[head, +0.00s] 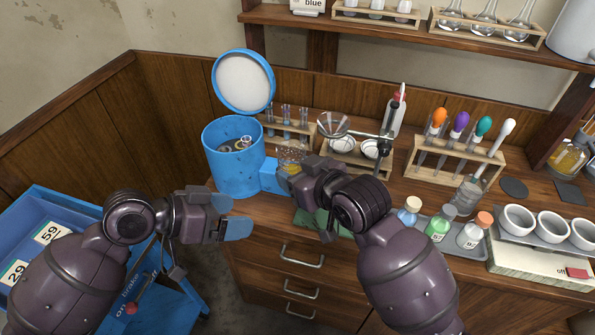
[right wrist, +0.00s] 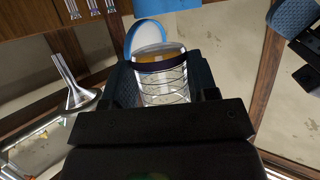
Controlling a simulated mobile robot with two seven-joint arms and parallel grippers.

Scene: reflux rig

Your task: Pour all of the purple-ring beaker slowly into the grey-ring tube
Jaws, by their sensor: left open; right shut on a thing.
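My right gripper (head: 280,172) is shut on a glass beaker (head: 292,154) with amber liquid, held above the bench beside the blue bin. In the right wrist view the beaker (right wrist: 165,88) sits between the fingers. A dark, purplish ring circles it near the rim, and orange-brown liquid shows there. Several glass tubes stand in a wooden rack (head: 309,128) just behind the beaker. Their ring colours are too small to tell, so I cannot pick out the grey-ring tube. My left gripper (head: 237,216) is open and empty, in front of the bench at the left.
A blue bin (head: 233,175) with its lid (head: 243,82) raised stands left of the beaker. A glass funnel (head: 333,124) on a stand is close on the right. A tray (head: 466,238) of bottles and a rack (head: 455,168) of colour-topped tubes stand further right.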

